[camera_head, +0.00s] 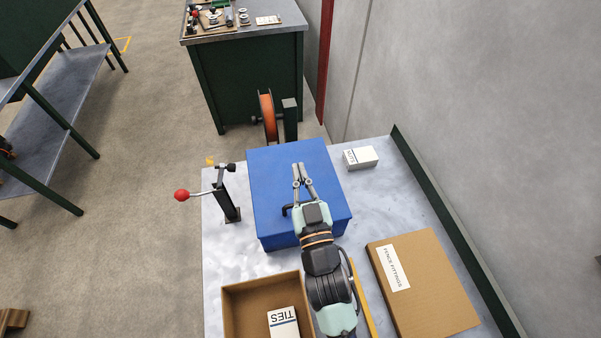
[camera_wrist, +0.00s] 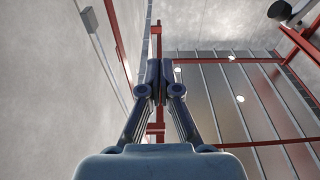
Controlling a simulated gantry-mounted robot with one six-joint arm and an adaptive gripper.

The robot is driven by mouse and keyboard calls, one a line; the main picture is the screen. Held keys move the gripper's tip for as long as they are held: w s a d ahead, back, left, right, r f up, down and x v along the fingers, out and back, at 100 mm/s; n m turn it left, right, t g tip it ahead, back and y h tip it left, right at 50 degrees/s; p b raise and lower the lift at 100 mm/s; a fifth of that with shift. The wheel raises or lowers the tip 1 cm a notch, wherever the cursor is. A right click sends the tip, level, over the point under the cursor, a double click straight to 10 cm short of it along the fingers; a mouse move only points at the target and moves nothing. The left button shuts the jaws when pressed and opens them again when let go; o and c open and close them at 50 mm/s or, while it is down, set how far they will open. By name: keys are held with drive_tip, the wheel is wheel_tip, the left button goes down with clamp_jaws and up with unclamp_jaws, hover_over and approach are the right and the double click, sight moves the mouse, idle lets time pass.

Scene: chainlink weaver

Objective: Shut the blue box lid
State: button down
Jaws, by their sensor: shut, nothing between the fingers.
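The blue box (camera_head: 268,240) sits on the pale worktop, with its blue lid (camera_head: 272,175) forming a broad flat face. The lid looks down over the box. No interior or gap shows, but my arm covers part of the front edge, so I cannot tell whether it is fully shut. A black handle (camera_head: 287,209) shows beside my wrist. My gripper (camera_head: 299,165) is over the lid in the head view, its fingers pointing toward the far side. Contact with the lid is unclear. In the wrist view the fingertips (camera_wrist: 159,72) are together and empty, facing the wall and ceiling; the box is out of view.
A lever with a red knob (camera_head: 181,195) stands left of the box. A small white box (camera_head: 360,157) lies right, and a cardboard box (camera_head: 425,285) front right. An open carton (camera_head: 245,296) is in front. An orange reel (camera_head: 267,116) stands behind. The wall bounds the right.

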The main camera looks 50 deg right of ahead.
wheel_tip(320, 180, up, 5)
drive_tip(key=p, duration=0.5)
drive_tip(key=s+a+f+b, duration=0.4)
drive_tip(key=s+a+f, duration=0.1)
drive_tip(key=s, duration=0.3)
drive_tip(key=shift+f+b, duration=0.3)
drive_tip(key=shift+f, duration=0.3)
drive_tip(key=shift+a, duration=0.1)
